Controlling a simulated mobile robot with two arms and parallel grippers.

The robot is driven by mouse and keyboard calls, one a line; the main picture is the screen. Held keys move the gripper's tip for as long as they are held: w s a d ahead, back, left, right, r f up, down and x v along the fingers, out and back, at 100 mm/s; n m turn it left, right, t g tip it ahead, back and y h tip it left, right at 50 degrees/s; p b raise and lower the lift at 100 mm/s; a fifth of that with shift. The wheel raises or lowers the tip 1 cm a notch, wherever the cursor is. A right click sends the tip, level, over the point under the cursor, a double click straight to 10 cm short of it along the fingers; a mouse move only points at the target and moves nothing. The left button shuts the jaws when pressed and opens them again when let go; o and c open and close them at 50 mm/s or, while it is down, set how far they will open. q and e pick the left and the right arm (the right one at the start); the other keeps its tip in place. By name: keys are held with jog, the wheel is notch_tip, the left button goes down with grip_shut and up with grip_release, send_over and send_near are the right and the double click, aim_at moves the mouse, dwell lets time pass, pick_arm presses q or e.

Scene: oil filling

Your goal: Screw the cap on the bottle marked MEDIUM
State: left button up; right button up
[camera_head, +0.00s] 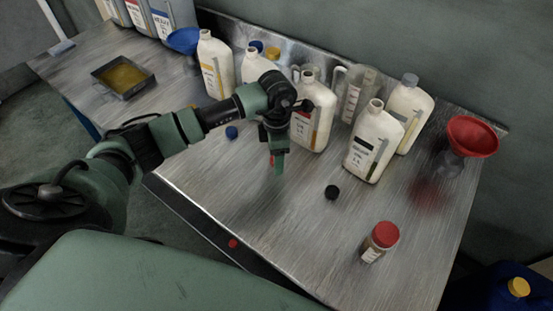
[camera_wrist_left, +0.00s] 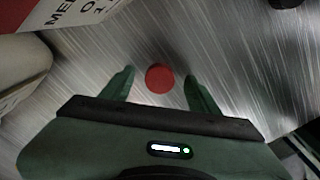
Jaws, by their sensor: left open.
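The white bottle with a red label (camera_head: 316,113) stands upright among the bottles, its neck open. In the left wrist view its red-and-white label (camera_wrist_left: 66,14) shows at the upper left, with the letters "ME" readable. A small red cap (camera_wrist_left: 159,79) lies on the metal table between the fingers of my left gripper (camera_wrist_left: 158,85), apart from both. In the head view my left gripper (camera_head: 277,172) points down at the table in front of the bottle. It is open, and a small red patch shows beside its fingers. My right gripper is not in view.
A black cap (camera_head: 331,192) and a blue cap (camera_head: 231,131) lie nearby. Several other bottles, a clear jug (camera_head: 358,92) and a red funnel (camera_head: 471,136) stand behind and right. A red-lidded jar (camera_head: 380,241) is front right. The table's front middle is clear.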

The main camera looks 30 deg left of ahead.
pick_arm(q)
grip_shut()
jog(key=shift+r, duration=0.1)
notch_tip(320, 180, up, 20)
jog(key=b, duration=0.2)
dwell(0.4)
dwell(0.4)
